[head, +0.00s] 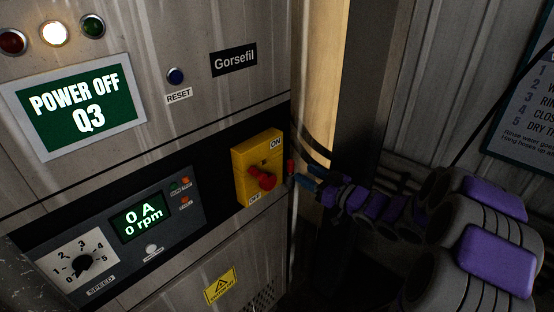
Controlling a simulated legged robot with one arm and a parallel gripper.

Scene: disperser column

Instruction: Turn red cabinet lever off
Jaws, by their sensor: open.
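The red lever (262,178) is a rotary handle on a yellow switch plate (243,160) on the cabinet front. The plate reads ON at the top and OFF at the bottom. The lever appears slanted between the two labels; its exact setting is hard to tell. My gripper (296,175) is just right of the switch plate, by the cabinet's right edge. Its jaws are open and empty, with a gap in the picture between them and the lever. A green sign (86,108) reads POWER OFF Q3.
A control panel (120,228) with a speed dial (82,263) and a display (139,217) reading 0 A, 0 rpm is to the left. A notice board (524,115) hangs at the right.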

